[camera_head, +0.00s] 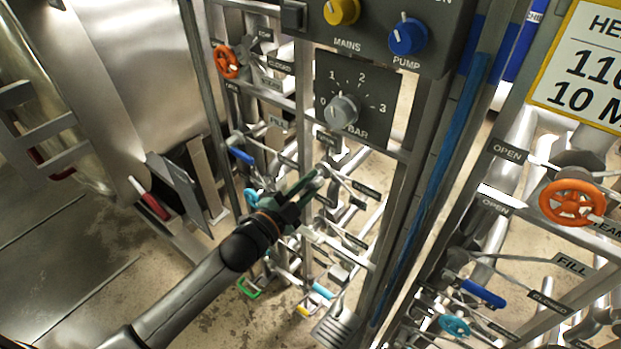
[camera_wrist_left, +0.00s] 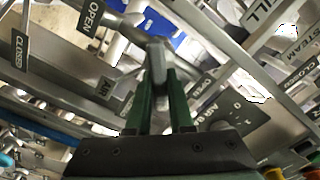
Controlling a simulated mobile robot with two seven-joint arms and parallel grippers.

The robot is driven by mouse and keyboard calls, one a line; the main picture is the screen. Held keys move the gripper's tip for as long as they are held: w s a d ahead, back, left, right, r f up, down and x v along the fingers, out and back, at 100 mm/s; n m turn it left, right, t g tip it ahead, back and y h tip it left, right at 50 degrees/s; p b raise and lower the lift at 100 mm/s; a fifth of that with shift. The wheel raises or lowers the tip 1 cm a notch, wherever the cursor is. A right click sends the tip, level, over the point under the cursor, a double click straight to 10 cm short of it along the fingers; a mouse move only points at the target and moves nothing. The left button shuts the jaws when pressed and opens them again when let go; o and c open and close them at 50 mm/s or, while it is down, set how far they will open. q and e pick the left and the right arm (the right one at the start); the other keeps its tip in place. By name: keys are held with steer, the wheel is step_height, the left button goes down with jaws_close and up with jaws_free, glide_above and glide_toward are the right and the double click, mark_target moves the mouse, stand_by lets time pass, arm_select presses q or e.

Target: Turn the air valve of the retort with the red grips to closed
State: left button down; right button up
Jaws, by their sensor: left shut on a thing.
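The retort (camera_head: 130,60) at the left of the head view is a large steel vessel with a red grip (camera_head: 155,207) on its front. My left gripper (camera_head: 306,187) reaches into the pipework beside it. In the left wrist view its two green fingers (camera_wrist_left: 160,92) are shut on a grey metal valve handle (camera_wrist_left: 157,58). An AIR label (camera_wrist_left: 106,88) is just left of the fingers. An OPEN label (camera_wrist_left: 90,15) and a CLOSED label (camera_wrist_left: 18,48) lie further left. The fingers partly hide the handle, and I cannot tell its exact setting. My right gripper is not in view.
A control box (camera_head: 375,35) with yellow and blue knobs and a pressure dial plate (camera_head: 357,95) sit above the gripper. An orange handwheel (camera_head: 227,62) is at upper left. Steel posts and a second pipe rack with another orange handwheel (camera_head: 573,203) stand right. Bare floor (camera_head: 105,240) lies left.

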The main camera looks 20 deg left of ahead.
arm_select(q)
steer(key=m, duration=0.3)
steer(key=shift+f+m, duration=0.1)
steer(key=shift+m, duration=0.3)
steer(key=shift+f+m, duration=0.15)
steer(key=shift+m, duration=1.75)
steer(key=c, duration=0.8)
jaws_free()
steer(key=shift+s, duration=0.15)
steer(key=b+v, duration=0.1)
steer(key=v, duration=1.1)
steer(key=shift+s, duration=0.15)
